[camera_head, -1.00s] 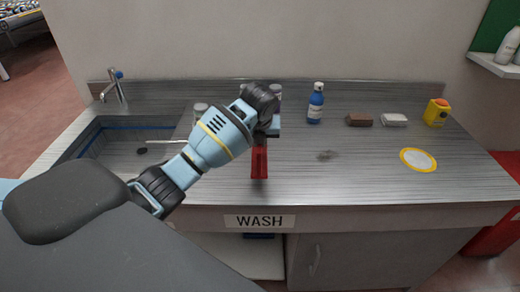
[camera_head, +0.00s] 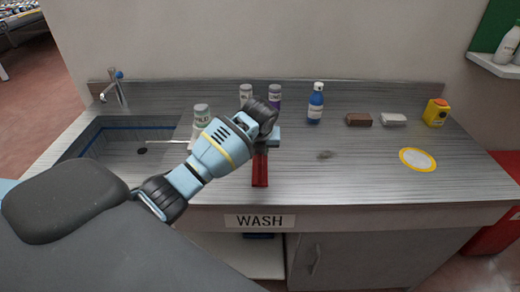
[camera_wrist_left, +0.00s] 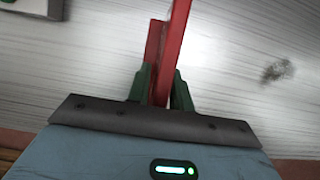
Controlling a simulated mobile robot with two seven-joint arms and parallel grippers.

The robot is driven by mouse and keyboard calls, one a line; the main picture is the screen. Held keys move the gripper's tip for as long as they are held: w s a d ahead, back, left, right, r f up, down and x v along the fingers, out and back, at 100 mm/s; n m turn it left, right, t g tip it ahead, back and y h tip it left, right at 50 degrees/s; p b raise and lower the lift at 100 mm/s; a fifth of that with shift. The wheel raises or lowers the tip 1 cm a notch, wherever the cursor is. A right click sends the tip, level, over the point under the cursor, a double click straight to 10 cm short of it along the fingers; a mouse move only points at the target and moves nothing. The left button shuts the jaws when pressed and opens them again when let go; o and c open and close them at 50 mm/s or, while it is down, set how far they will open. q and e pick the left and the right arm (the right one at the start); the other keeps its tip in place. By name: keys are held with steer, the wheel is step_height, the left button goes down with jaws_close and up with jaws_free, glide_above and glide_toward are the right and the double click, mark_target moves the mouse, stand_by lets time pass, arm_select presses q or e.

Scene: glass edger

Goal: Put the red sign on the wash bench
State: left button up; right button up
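The red sign (camera_head: 260,170) is at the front middle of the grey wash bench (camera_head: 360,180), above the WASH label. My left gripper (camera_head: 264,140) is over it, with its fingers mostly hidden behind my wrist in the head view. In the left wrist view the two green fingers (camera_wrist_left: 161,92) are on either side of the red sign (camera_wrist_left: 176,45), shut on it. The sign appears as a narrow upright-looking red strip there. I cannot tell whether its lower edge touches the bench top. My right gripper is not in view.
A sink (camera_head: 125,145) with a tap is at the left. White-capped bottles (camera_head: 201,115) stand behind my arm. A blue bottle (camera_head: 316,104), brown block (camera_head: 359,119), white block (camera_head: 393,119) and yellow container (camera_head: 436,112) line the back. A yellow-ringed disc (camera_head: 417,159) lies right; the front right is clear.

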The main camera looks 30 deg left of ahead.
arm_select(q)
steer(key=shift+o, duration=1.1)
steer(key=shift+r, duration=0.1)
steer(key=shift+s+r, duration=0.1)
steer(key=shift+r, duration=0.2)
steer(key=v, duration=1.1)
steer(key=shift+s+d+r, duration=0.1)
steer(key=shift+r, duration=0.05)
